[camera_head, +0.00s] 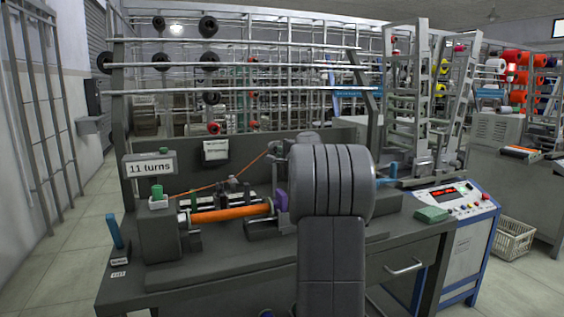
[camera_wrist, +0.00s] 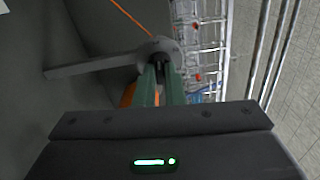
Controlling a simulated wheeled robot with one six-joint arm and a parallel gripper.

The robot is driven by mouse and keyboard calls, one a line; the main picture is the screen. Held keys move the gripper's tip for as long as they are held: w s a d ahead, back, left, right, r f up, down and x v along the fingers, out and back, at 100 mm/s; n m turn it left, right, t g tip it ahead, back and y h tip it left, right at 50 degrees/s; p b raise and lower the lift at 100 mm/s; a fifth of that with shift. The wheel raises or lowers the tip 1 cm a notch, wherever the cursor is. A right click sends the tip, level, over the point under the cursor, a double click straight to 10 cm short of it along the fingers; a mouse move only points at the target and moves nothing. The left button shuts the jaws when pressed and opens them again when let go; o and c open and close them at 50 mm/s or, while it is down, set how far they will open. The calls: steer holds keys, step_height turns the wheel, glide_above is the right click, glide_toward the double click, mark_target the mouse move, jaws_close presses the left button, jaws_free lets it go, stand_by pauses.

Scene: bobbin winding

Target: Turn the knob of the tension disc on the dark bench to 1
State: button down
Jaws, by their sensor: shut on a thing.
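The tension disc (camera_wrist: 162,46) shows in the wrist view as a grey rounded body with a flat arm reaching left, and an orange wire runs to it. My gripper (camera_wrist: 161,72) has its two greenish fingers close together at the disc, shut on the small dark knob (camera_wrist: 160,62). The fingers hide most of the knob, and I cannot read its setting. In the head view the grey tension disc (camera_head: 275,148) shows in part at the wire's end, just left of my arm. My arm hides the gripper and the knob there.
The dark bench (camera_head: 215,275) carries a winder with an orange bobbin (camera_head: 230,213) and a sign (camera_head: 150,167) reading "11 turns". A green box (camera_head: 431,215) lies on its right. A control cabinet (camera_head: 462,245) and a wire basket (camera_head: 514,238) stand right of the bench.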

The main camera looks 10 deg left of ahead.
steer(key=shift+n+b, duration=0.45)
steer(key=shift+n, duration=0.15)
steer(key=c, duration=1.5)
jaws_free()
